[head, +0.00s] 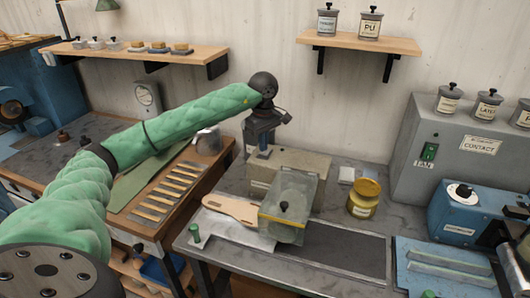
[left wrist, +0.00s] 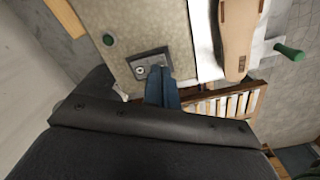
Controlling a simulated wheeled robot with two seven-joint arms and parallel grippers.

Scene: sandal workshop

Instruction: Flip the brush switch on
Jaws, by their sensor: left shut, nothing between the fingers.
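A beige box (head: 300,163) stands at the back of the grey bench, behind a clear-lidded container. In the left wrist view the box (left wrist: 165,22) carries a dark switch plate (left wrist: 136,60) with a small round metal part; I take this as the brush switch. My left gripper (head: 263,153) points down at the left end of the box. Its blue fingers (left wrist: 161,80) are shut and empty, with their tips at the plate's lower edge. Whether they touch the switch, and which way it is set, I cannot tell. My right gripper is not in view.
A clear-lidded container (head: 289,205), a wooden sole shape (head: 232,208) and a yellow jar (head: 364,198) are on the bench near the box. A green FAN switch (head: 429,153) is on a grey cabinet (head: 400,160). A metal mug (head: 208,140) stands left of the gripper.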

